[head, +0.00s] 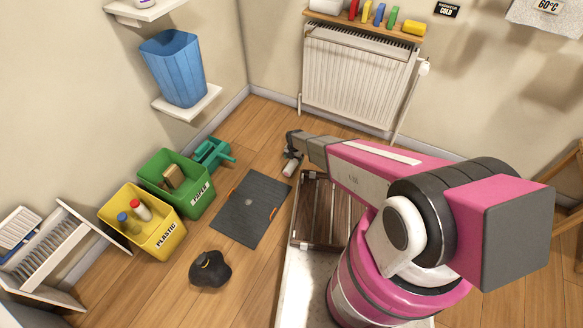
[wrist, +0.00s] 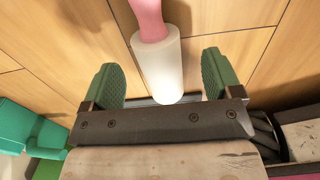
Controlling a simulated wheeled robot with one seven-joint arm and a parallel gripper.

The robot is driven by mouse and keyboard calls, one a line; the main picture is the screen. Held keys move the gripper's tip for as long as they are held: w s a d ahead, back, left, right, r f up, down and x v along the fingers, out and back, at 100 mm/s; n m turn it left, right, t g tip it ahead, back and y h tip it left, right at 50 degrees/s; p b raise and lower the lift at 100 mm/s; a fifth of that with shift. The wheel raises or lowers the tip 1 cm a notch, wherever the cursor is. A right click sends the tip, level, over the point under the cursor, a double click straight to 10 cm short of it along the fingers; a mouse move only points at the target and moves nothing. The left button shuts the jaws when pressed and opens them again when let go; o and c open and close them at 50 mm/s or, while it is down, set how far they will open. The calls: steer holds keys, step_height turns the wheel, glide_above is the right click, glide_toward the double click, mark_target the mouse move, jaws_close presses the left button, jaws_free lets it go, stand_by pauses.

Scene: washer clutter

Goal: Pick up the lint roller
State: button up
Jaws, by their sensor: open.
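The lint roller (wrist: 158,68) shows in the wrist view, with a white roll and a pink handle pointing toward the top of the picture. In the head view the lint roller (head: 289,170) is small and partly hidden by my gripper (head: 291,150). In the wrist view the two green fingers stand open, one on each side of the white roll, with a gap on both sides. Nothing is gripped. How high the fingers are above the roller is hard to tell.
A dark mat (head: 250,208) with orange handles lies left of the roller. A green object (head: 212,153), a green paper bin (head: 196,205) and a yellow plastic bin (head: 140,245) stand further left. A brown slatted rack (head: 297,238) is close below. A radiator (head: 355,80) stands behind.

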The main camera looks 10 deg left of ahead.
mark_target(293, 161)
steer(key=f, duration=0.5)
steer(key=shift+s+a, duration=0.1)
steer(key=shift+a, duration=0.1)
steer(key=shift+r, duration=0.1)
steer(key=c, duration=1.1)
steer(key=shift+r, duration=0.1)
steer(key=shift+r, duration=0.65)
step_height(293, 161, up, 3)
steer(key=shift+f, duration=0.2)
steer(key=s+a+r, duration=0.1)
steer(key=s+r, duration=0.1)
steer(key=s, duration=0.1)
steer(key=s+a+r, duration=0.2)
steer(key=s, duration=0.2)
steer(key=s+a+r, duration=0.2)
steer(key=s+r, duration=0.1)
steer(key=shift+s+a, duration=0.1)
steer(key=shift+s, duration=0.1)
